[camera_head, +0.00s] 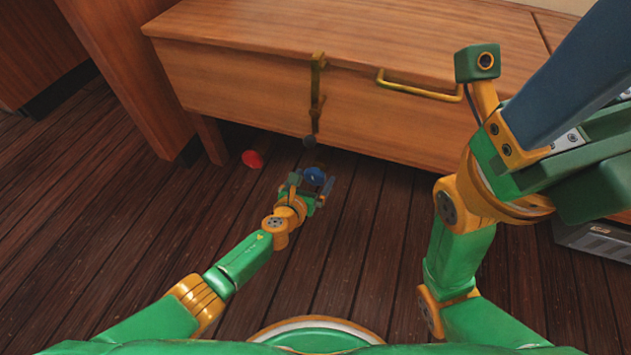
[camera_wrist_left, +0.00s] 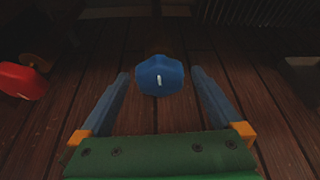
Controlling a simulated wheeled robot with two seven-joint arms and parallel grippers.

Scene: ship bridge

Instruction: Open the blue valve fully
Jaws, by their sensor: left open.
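The blue valve (camera_head: 315,175) is low near the floor, in front of the wooden chest. In the left wrist view the blue valve (camera_wrist_left: 160,75) is a round, scalloped knob with a pale mark, centred just past the fingertips. My left gripper (camera_head: 318,184) is at the valve, and its fingers partly cover it. In the left wrist view my left gripper (camera_wrist_left: 159,78) is open, with one finger on each side of the valve and visible gaps; I see no contact. My right arm is at the right, but its gripper fingers do not show.
A red knob (camera_head: 252,159) is left of the blue valve; it also shows in the left wrist view (camera_wrist_left: 20,80). The wooden chest (camera_head: 250,85), with a brass handle (camera_head: 420,92) and a brass latch (camera_head: 316,85), stands behind. Floor planks (camera_head: 160,240) at left are clear.

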